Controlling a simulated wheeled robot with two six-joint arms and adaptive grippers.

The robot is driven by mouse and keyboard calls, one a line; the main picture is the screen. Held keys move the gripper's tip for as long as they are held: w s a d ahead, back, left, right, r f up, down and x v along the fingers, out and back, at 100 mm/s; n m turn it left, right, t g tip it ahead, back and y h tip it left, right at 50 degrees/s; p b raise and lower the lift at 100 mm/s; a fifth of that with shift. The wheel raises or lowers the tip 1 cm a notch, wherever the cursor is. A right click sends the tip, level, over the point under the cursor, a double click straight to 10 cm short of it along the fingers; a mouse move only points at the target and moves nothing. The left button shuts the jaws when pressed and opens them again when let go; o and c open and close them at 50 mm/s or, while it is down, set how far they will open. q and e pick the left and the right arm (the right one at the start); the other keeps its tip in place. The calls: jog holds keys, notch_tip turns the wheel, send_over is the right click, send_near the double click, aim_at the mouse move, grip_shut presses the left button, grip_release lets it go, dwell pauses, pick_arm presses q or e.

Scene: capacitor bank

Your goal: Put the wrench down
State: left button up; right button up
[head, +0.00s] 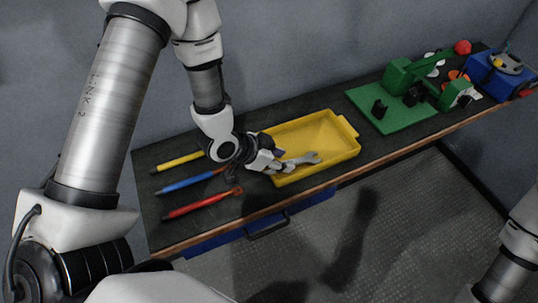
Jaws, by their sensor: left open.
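The wrench (306,159) is grey metal with an open jaw at its right end. It lies in or just over the yellow tray (345,153), toward the tray's left side; I cannot tell whether it touches the tray floor. My left gripper (277,165) is at the wrench's left end, at the tray's left wall. Its jaws are open and the wrench's near end is partly hidden by them. My right gripper is not in view; only part of my right arm shows at the lower right.
Yellow (178,161), blue (188,182) and red (198,205) handled tools lie left of the tray on the dark workbench (150,225). A green fixture (395,112) stands right of it. A blue box (495,72) is at the far right. Bench space between tray and fixture is narrow.

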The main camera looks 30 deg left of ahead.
pick_arm(q)
jog(key=v, duration=0.8)
jog(key=shift+p, duration=0.35)
jog(key=shift+s, duration=0.1)
jog(key=shift+a, duration=0.1)
dwell(0.4)
